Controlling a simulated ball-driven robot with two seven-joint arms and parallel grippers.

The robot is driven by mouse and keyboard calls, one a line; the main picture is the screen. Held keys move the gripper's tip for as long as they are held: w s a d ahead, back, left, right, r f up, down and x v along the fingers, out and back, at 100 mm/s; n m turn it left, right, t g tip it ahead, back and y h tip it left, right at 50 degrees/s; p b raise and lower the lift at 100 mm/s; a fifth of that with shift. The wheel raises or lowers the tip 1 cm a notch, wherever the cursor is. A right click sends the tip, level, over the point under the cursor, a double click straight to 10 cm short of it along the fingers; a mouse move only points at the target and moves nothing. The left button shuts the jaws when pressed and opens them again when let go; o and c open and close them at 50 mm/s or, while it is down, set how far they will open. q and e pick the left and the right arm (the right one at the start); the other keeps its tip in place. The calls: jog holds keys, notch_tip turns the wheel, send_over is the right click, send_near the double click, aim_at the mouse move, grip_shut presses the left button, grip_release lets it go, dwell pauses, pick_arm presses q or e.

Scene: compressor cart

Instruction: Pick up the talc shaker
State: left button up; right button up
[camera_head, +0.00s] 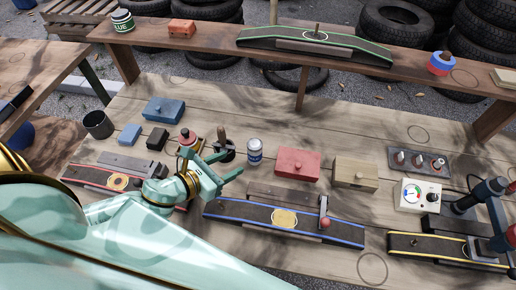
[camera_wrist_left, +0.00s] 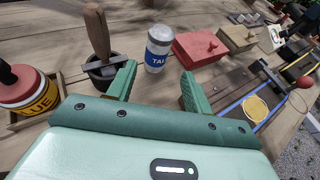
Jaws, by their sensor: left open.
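The talc shaker (camera_head: 255,152) is a small white can with a blue label, upright on the wooden bench right of my left gripper. It also shows in the left wrist view (camera_wrist_left: 158,47), ahead of the fingers, with part of its label readable. My left gripper (camera_head: 231,165) is open and empty, its green fingers pointing toward the shaker. In the left wrist view the fingertips (camera_wrist_left: 158,70) are spread wide, with the shaker lined up with the gap, apart from them. My right gripper is not in view.
A dark pot with a wooden-handled tool (camera_wrist_left: 100,60) stands just left of the shaker, and a glue can (camera_wrist_left: 28,88) further left. A red box (camera_head: 298,163) and a tan box (camera_head: 355,174) stand to the right. A blue-edged strip (camera_head: 240,209) lies in front.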

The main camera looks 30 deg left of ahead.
aim_at(249, 154)
pick_arm(q)
jog(key=x, duration=0.6)
jog(key=shift+b, duration=0.35)
jog(key=shift+w+d+f, duration=0.1)
jog(key=shift+w+f, duration=0.15)
jog(key=shift+w, duration=0.2)
jog(key=b+x, duration=0.1)
jog(key=x, duration=0.4)
jog(key=shift+s+f+b, duration=0.1)
jog(key=shift+f+b, duration=0.2)
jog(key=shift+b, duration=0.1)
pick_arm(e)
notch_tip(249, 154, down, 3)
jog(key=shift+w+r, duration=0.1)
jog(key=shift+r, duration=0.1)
pick_arm(q)
jog(key=shift+r, duration=0.1)
jog(key=c, duration=0.8)
